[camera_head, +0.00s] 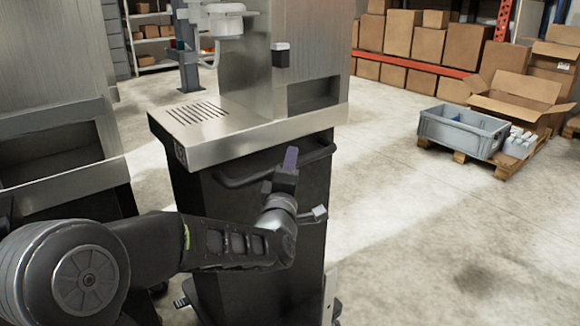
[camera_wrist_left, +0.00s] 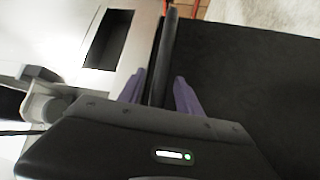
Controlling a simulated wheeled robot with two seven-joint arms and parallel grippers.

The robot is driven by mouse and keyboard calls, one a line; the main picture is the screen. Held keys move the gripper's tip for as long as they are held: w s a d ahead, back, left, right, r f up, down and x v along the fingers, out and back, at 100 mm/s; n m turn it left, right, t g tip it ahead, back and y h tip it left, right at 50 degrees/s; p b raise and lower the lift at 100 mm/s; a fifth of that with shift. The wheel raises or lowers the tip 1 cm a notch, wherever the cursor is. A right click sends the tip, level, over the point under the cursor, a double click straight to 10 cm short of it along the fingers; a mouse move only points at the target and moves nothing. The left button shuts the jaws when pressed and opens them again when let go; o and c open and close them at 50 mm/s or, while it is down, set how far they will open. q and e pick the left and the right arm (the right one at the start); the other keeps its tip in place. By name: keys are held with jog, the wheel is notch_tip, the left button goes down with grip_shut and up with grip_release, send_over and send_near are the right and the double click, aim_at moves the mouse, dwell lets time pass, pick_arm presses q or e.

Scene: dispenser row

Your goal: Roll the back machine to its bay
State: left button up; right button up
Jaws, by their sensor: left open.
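A steel dispenser machine (camera_head: 235,125) on a black wheeled cart body (camera_head: 255,205) stands in the middle of the head view. A black bar handle (camera_head: 235,181) runs along the cart's upper edge. My left gripper (camera_head: 290,160) is at the right part of this handle. In the left wrist view, the purple fingers of my left gripper (camera_wrist_left: 160,82) are apart, with the dark handle bar (camera_wrist_left: 162,55) running between them. The fingers are not closed on the bar. My right gripper is in neither view.
A second steel machine (camera_head: 55,110) stands close on the left. At the right are a grey crate (camera_head: 462,135) on a pallet, an open carton (camera_head: 515,98) and a rack of boxes (camera_head: 400,35). The concrete floor (camera_head: 430,235) at the right is clear.

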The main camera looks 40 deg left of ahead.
pick_arm(q)
jog(key=shift+c, duration=0.4)
grip_shut()
dwell(0.9)
